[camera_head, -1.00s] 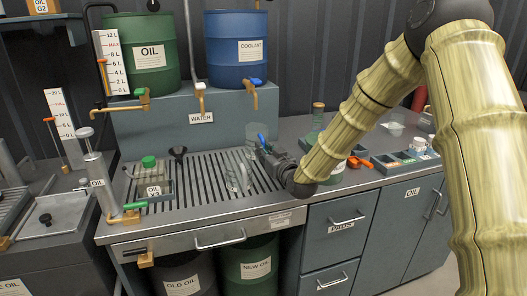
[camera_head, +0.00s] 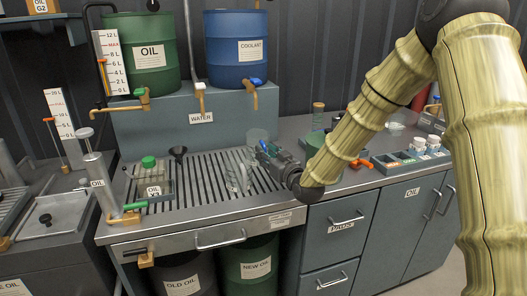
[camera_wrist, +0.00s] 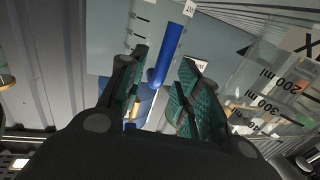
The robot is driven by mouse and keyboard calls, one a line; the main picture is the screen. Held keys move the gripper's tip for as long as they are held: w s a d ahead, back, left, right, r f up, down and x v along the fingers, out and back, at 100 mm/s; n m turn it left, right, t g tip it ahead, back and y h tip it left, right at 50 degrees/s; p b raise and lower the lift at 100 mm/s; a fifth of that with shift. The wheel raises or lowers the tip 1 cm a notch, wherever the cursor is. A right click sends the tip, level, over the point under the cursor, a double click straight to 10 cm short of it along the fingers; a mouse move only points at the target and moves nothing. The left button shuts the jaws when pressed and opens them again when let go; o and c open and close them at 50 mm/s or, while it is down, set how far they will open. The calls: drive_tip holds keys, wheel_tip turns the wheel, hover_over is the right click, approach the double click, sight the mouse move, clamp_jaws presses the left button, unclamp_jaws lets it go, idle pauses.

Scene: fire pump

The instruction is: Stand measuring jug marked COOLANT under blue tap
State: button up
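A clear jug (camera_head: 257,135) stands at the back right of the slatted drain grate, partly hidden by my gripper (camera_head: 265,150). In the wrist view a blue bar, apparently its handle (camera_wrist: 171,52), lies between my two open fingers (camera_wrist: 158,95), with a gap beside it. A white label ending in "ANT" shows nearby, mostly cut off. The blue tap (camera_head: 252,86) has a blue lever and brass spout, below the blue COOLANT drum (camera_head: 237,48), behind and above the grate.
Another clear jug (camera_head: 238,175) stands on the grate; a jug with ml marks (camera_wrist: 268,90) is close on the right in the wrist view. The WATER tap (camera_head: 200,95) is left of the blue tap.

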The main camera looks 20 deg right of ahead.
drive_tip(key=v, duration=0.9)
drive_tip(key=shift+s+r, duration=0.15)
drive_tip(key=shift+r, duration=0.1)
idle(0.4)
drive_tip(key=shift+d, duration=0.1)
idle(1.5)
